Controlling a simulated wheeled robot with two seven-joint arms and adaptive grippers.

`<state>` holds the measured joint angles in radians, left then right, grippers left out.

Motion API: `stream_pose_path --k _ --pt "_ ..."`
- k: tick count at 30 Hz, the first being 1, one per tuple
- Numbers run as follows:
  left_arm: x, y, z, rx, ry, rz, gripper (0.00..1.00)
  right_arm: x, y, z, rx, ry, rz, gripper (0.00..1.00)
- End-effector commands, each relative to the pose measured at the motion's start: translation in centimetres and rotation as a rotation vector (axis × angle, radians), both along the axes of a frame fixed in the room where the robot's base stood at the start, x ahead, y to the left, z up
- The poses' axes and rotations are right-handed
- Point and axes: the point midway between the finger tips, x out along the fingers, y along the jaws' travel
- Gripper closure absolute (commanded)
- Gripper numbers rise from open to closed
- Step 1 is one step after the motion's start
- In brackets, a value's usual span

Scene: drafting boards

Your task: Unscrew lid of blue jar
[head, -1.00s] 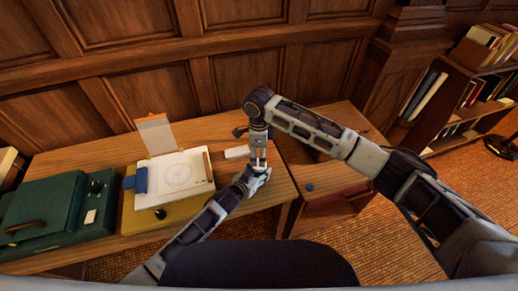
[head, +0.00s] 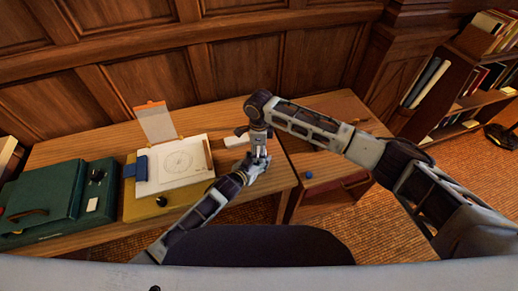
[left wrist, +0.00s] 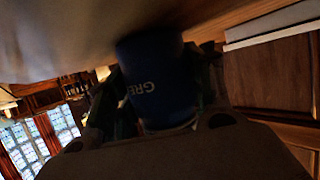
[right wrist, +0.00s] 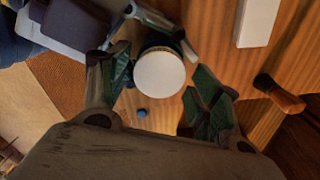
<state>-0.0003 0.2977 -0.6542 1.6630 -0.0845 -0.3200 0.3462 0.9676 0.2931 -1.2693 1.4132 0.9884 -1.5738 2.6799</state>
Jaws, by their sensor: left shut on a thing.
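The blue jar (left wrist: 160,85) fills the middle of the left wrist view, with pale letters on its side. My left gripper (head: 248,171) is shut on the jar's body at the right end of the desk. The round white lid (right wrist: 159,73) shows from above in the right wrist view. My right gripper (head: 259,156) points down over the jar. Its green-padded fingers (right wrist: 160,92) stand open on either side of the lid, with a gap visible on both sides. In the head view the grippers mostly hide the jar.
A white block (head: 236,141) and a wooden-handled tool (right wrist: 280,93) lie near the jar. A yellow drafting board (head: 140,208) with paper and a green case (head: 45,205) stand to the left. A small blue ball (head: 309,175) is on the lower cabinet at right.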

Motion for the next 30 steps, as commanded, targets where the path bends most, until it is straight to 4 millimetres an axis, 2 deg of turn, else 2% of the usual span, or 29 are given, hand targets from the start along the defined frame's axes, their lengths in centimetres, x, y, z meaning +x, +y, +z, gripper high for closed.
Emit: stream_pose_path --k 1,9,17,30 --pt "-0.02 0.00 -0.04 0.001 0.001 0.000 1.00 0.00 0.01 0.01 0.000 0.000 0.000 0.47" --pt "-0.02 0.00 -0.04 0.001 0.001 0.000 1.00 0.01 0.01 0.03 0.000 0.000 0.000 0.81" --pt "-0.03 0.00 -0.03 0.001 0.001 0.000 1.00 0.02 0.01 0.02 0.001 -0.001 0.051 0.81" --pt "-0.03 -0.01 -0.02 0.000 0.000 0.000 1.00 0.06 -0.04 0.04 0.000 -0.001 0.376 0.81"
